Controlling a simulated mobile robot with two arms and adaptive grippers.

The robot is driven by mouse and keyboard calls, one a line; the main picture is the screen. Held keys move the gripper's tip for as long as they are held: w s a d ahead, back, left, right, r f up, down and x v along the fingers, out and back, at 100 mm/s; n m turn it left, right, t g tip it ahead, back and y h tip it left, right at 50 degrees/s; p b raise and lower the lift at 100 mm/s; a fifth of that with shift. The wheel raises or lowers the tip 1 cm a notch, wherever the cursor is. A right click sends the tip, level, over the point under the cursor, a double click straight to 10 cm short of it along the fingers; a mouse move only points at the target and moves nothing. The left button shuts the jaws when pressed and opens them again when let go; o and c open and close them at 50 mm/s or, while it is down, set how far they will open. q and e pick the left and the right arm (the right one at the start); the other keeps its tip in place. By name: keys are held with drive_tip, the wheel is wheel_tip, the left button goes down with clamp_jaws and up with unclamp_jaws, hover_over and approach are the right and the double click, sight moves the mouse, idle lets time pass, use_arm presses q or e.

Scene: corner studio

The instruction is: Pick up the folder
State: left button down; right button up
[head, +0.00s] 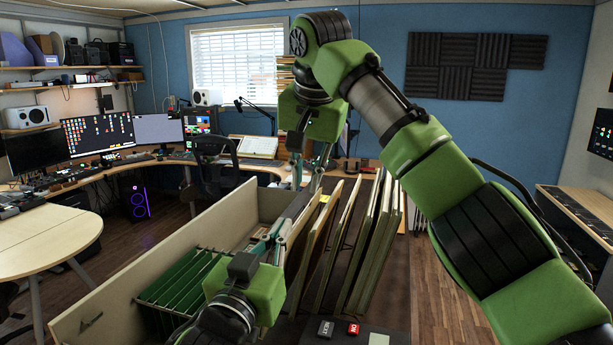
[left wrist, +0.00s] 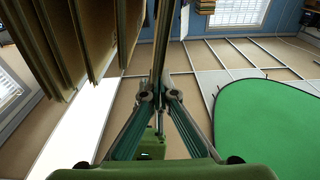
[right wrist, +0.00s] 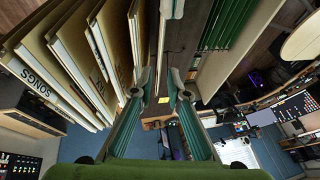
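My left gripper (head: 284,228) is low over the bin beside the row.
The bin's wooden side wall (head: 100,308) and green hanging files (head: 180,285) lie left of my left gripper. A round-ended table (head: 45,240) stands at left. An office chair (head: 214,165) and a long desk with monitors (head: 98,134) are behind.

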sight(302, 215)
drive_tip(key=shift+f, duration=0.15)
drive_tip(key=x, duration=1.1)
drive_tip(key=shift+w+a+f, duration=0.1)
drive_tip(key=shift+w+f, duration=0.15)
drive_tip(key=shift+f, duration=0.05)
drive_tip(key=shift+c, duration=0.3)
clamp_jaws()
use_arm(q)
drive_tip(key=shift+r, duration=0.65)
drive_tip(key=shift+s+a, duration=0.1)
drive_tip(key=v, duration=0.7)
